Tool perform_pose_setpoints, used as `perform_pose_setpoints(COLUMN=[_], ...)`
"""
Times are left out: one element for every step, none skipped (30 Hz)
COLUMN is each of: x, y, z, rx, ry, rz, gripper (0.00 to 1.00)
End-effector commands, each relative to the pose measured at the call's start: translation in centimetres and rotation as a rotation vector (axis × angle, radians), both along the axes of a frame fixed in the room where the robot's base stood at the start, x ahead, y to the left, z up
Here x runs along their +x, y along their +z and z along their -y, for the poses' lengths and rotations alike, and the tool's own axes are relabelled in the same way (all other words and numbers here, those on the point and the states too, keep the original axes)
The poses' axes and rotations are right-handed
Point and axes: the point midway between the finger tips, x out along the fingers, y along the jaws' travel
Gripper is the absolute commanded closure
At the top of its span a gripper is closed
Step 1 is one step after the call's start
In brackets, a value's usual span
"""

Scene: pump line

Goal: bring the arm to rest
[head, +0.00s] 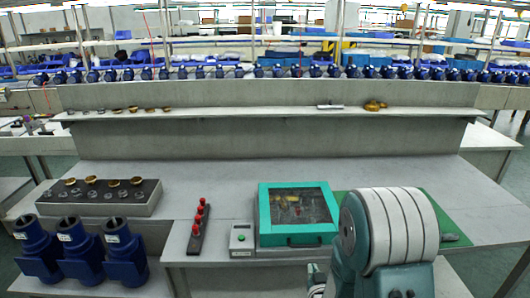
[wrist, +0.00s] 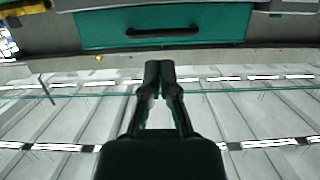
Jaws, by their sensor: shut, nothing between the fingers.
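My gripper (wrist: 160,70) shows in the wrist view with its two black fingers closed together and nothing between them. It points toward the front of a teal box (wrist: 98,28) with a dark handle (wrist: 162,32), and appears apart from it. In the head view the teal box (head: 263,218) stands on the bench with a clear lid, and small parts show inside. The lid looks closed. My gripper's fingers are not visible in the head view. My teal and white arm fills the lower right there and hides part of a green mat (head: 453,219).
A grey block (head: 130,205) with several ring parts and several blue pump bodies (head: 82,250) stand at left. A strip with red knobs (head: 198,228) and a small control box (head: 242,239) are left of the teal box. A shelf (head: 250,112) runs behind. The bench middle is clear.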

Motion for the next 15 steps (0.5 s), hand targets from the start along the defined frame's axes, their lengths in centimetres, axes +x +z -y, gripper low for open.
perform_pose_setpoints(x=[0.3,0.3,0.3,0.2,0.2,0.0,-0.2,-0.4,-0.7,-1.0,-1.3,-1.8,-2.2,-2.6,-3.3], y=[1.4,2.0,2.8,3.4,4.1,4.9,5.4,6.1,6.9,7.5,8.1,8.9,9.5,10.1,10.8], z=[0.0,0.0,0.0,0.0,0.0,0.0,0.0,0.0,0.0,0.0,0.0,0.0,0.0,0.0,0.0], rx=[0.000,0.000,0.000,0.000,0.000,0.000,0.000,0.000,0.000,0.000,-0.001,-0.001,-0.001,-0.001,0.000], ry=[0.000,0.000,0.000,0.000,0.000,0.000,0.000,0.000,0.000,0.000,0.000,0.001,0.001,0.001,0.001], rz=[-0.014,-0.033,-0.059,-0.079,-0.097,-0.124,-0.144,-0.163,-0.189,-0.208,-0.228,-0.253,-0.273,-0.292,-0.319], gripper=[1.00,1.00,1.00,1.00,1.00,1.00,1.00,1.00,1.00,1.00,1.00,1.00,1.00,1.00,1.00])
